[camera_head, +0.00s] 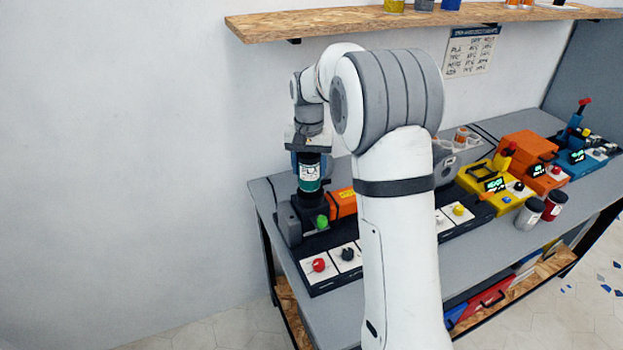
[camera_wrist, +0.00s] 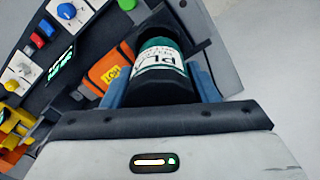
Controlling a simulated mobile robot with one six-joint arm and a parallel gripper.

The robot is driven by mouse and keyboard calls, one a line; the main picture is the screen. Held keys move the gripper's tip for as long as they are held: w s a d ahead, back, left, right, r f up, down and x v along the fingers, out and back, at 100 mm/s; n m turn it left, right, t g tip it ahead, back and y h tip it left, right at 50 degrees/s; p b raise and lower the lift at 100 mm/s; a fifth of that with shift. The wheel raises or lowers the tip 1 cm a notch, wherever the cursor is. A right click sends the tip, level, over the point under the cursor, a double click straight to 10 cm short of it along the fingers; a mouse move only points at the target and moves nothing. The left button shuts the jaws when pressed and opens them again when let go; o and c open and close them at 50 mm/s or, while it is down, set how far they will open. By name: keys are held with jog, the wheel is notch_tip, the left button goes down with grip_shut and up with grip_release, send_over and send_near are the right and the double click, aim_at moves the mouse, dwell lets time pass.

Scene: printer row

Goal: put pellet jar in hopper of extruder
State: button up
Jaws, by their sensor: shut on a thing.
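The pellet jar (camera_head: 310,172) is dark with a teal and white label. My gripper (camera_head: 311,160) is shut on it and holds it upright over the extruder at the left end of the table. In the wrist view the jar (camera_wrist: 158,62) sits between the blue fingers of my gripper (camera_wrist: 160,84), with "PLA" on its label. The extruder (camera_head: 291,220) has an orange block, a green knob and a red knob. Its black hopper (camera_head: 311,199) is right below the jar; I cannot tell whether the jar's lower end is inside it.
My arm hides the middle of the table (camera_head: 480,262). Yellow (camera_head: 490,180), orange (camera_head: 530,155) and blue (camera_head: 575,160) machines stand to the right. A grey jar (camera_head: 530,213) and a red jar (camera_head: 554,205) stand near the front edge. A wooden shelf (camera_head: 330,24) hangs above.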

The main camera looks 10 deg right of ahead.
aim_at(310, 181)
jog(key=shift+s+d+f+p, duration=0.1)
jog(key=shift+f+p, duration=0.3)
jog(key=shift+f, duration=1.85)
jog(key=shift+f, duration=0.2)
jog(key=o, duration=1.1)
jog(key=shift+c, duration=0.2)
